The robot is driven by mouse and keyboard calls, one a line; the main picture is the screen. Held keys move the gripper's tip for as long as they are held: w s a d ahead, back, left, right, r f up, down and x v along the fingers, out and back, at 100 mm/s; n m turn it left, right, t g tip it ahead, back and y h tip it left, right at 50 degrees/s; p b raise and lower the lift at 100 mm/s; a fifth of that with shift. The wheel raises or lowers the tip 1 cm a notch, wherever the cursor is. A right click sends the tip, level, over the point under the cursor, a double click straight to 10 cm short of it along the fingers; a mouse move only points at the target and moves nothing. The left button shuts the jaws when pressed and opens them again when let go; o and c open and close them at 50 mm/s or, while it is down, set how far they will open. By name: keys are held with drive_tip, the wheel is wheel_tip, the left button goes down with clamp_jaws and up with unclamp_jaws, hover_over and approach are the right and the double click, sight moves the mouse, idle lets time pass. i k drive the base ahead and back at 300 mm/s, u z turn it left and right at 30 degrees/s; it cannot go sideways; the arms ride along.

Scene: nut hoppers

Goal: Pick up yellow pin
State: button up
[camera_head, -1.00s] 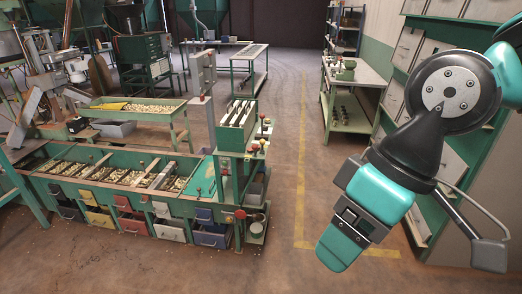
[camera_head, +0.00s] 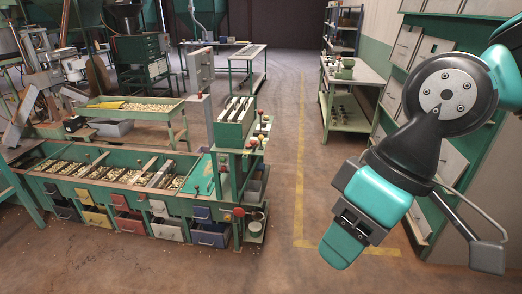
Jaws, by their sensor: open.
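My gripper (camera_head: 342,246) hangs at the right of the view, pointing down over bare floor, well apart from the benches. It is open, and nothing shows in it. I cannot clearly make out a yellow pin. A tiny yellowish spot (camera_head: 260,138) shows among small red knobs on the green stand (camera_head: 232,133) at the right end of the long bench; it is too small to identify. A larger yellow piece (camera_head: 108,105) lies at the left end of the raised tray (camera_head: 178,102).
The long green bench (camera_head: 120,182) holds compartments of nuts above coloured drawers. A shelf table (camera_head: 350,115) stands at the back right. Drawer cabinets (camera_head: 450,160) stand close behind my arm. The floor between, with a yellow line (camera_head: 301,170), is clear.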

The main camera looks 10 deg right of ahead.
sight(260, 137)
drive_tip(key=u, duration=0.35)
drive_tip(key=i, duration=0.55)
drive_tip(key=u, duration=0.55)
drive_tip(key=i, duration=0.95)
drive_tip(key=z, duration=0.45)
drive_tip(key=i, duration=0.7)
drive_tip(key=z, duration=0.85)
drive_tip(key=i, duration=0.3)
drive_tip(key=z, duration=0.25)
